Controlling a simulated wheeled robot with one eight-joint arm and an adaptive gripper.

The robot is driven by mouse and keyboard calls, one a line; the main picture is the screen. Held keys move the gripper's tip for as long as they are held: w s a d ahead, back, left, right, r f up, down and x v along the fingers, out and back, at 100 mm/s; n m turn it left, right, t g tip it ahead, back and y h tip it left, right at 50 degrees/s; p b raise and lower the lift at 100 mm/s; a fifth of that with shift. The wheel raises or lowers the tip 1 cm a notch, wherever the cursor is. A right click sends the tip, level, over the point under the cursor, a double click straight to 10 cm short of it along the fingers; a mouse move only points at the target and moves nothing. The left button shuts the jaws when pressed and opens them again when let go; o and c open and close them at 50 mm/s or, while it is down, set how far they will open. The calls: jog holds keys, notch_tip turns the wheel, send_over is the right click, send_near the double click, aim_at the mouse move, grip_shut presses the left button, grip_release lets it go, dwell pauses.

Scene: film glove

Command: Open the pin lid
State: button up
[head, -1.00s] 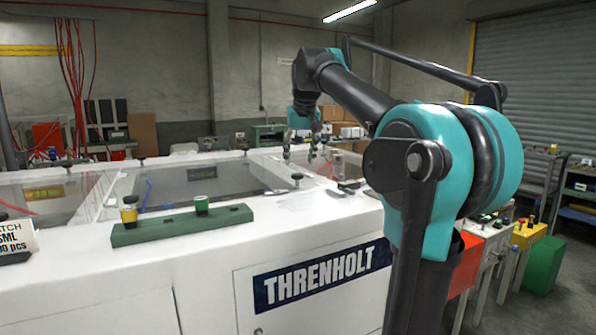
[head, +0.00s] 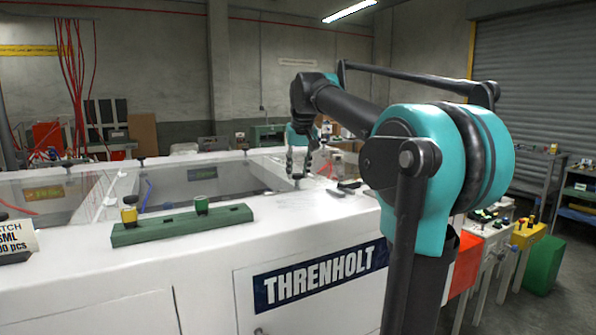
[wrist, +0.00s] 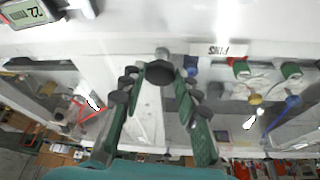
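A black round knob (wrist: 159,73) stands between my gripper's fingertips (wrist: 160,77) in the wrist view. In the head view, my gripper (head: 300,164) points down just above a small dark knob (head: 297,178) on the white machine's top. A white label reading PINS, upside down (wrist: 218,50), lies right of the knob in the wrist view. A clear panel (wrist: 235,105) covers the bay beside it. I cannot tell for sure which panel the knob is fixed to.
A green block (head: 182,226) holding a yellow and a green cup stands on the machine's front ledge. Other dark knobs stand along the clear covers. A digital display (wrist: 27,13) shows at the wrist view's upper left.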

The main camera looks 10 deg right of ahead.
grip_shut()
